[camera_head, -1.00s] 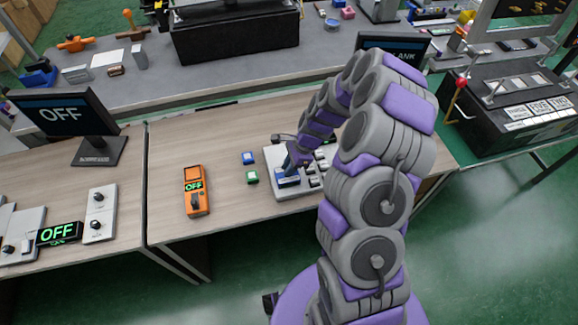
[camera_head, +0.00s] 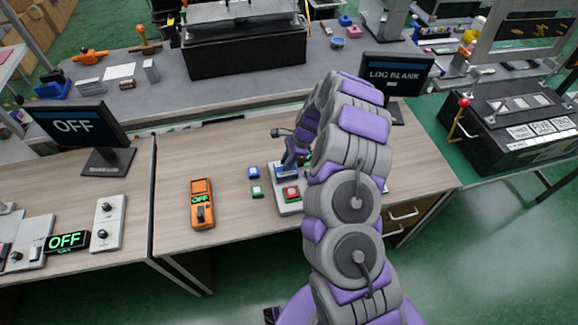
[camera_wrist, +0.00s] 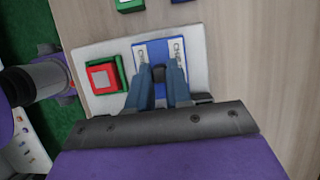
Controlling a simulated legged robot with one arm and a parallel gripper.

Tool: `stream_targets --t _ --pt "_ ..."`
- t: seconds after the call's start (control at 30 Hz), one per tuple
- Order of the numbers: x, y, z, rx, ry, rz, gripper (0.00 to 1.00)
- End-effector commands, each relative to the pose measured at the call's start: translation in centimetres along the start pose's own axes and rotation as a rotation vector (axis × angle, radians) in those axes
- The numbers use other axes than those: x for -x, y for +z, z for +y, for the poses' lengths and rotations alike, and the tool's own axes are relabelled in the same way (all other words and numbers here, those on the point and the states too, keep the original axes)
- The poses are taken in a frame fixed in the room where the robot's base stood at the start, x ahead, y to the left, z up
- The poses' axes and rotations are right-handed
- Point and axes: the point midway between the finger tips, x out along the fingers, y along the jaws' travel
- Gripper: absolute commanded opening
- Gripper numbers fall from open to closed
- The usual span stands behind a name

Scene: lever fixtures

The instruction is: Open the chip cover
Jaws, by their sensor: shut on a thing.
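The chip cover is a blue plate (camera_wrist: 180,58) with white CHIP labels on a pale fixture base (camera_wrist: 88,50). It also shows as a blue patch in the head view (camera_head: 286,172). My gripper (camera_wrist: 158,76) is shut on the cover's dark knob (camera_wrist: 158,73), one finger on each side. A red square chip with a green border (camera_wrist: 105,76) lies uncovered beside the cover, and in the head view (camera_head: 291,194) it is in front of it. My arm hides the right part of the fixture in the head view.
A monitor (camera_head: 395,76) reading LOG BLANK stands behind right.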

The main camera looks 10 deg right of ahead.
Motion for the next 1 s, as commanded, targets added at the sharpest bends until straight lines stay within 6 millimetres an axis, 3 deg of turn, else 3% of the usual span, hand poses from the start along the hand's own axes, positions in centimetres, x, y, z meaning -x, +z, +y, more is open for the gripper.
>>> stream_targets --t 0.33,0.37,0.63,0.87,1.0 --pt "0.1 0.0 -0.7 0.000 -0.011 0.001 0.00" --pt "0.1 0.0 -0.7 0.000 -0.012 0.002 0.20" --pt "0.1 0.1 -0.5 0.001 -0.010 0.001 0.45" --pt "0.2 0.1 -0.4 0.001 -0.008 0.000 0.45" --pt "1.2 0.1 -0.4 0.002 -0.010 0.000 0.45"
